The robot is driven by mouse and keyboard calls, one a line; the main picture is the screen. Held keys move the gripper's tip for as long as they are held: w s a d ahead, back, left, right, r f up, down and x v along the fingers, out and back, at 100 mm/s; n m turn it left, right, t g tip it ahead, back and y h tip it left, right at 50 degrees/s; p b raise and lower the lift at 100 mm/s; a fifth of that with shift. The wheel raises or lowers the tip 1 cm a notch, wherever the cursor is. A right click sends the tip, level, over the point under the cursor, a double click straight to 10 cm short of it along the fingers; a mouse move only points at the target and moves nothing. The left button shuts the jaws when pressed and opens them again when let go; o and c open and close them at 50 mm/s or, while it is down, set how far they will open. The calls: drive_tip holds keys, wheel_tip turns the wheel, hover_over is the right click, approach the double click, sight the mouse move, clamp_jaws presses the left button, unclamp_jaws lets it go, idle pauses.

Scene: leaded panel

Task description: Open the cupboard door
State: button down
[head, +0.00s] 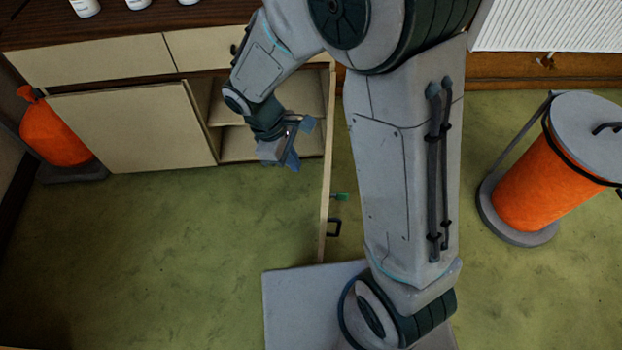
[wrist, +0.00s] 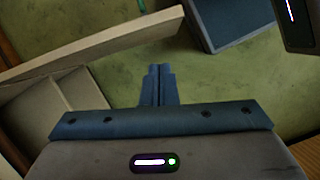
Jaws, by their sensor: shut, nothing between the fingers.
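The cupboard door (head: 326,165) stands wide open, seen nearly edge-on, swung out from the low cupboard (head: 120,58) into the room. A dark pull handle (head: 334,227) and a small green item (head: 340,196) are on its right face. My gripper (head: 293,160) is on the door's left, inner side, in front of the open compartment (head: 270,140) with its shelf. The fingers are shut and empty, apart from the door. In the wrist view the closed fingers (wrist: 158,80) point past the pale door (wrist: 95,45), whose edge runs across the upper left.
A closed pale panel (head: 135,125) is left of the opening. An orange sack (head: 55,130) stands at the far left, and an orange bin (head: 550,170) with a grey lid at the right. Green floor (head: 170,240) is clear in front of the cupboard. White bottles (head: 85,6) stand on top.

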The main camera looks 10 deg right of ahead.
drive_tip(key=s+d+f+n+b, duration=0.1)
drive_tip(key=d+f+b, duration=0.3)
drive_tip(key=f, duration=0.8)
drive_tip(key=shift+s+f+n+h, duration=0.15)
drive_tip(key=shift+s+n+h, duration=0.2)
drive_tip(key=shift+n, duration=0.35)
drive_tip(key=shift+w+d, duration=0.2)
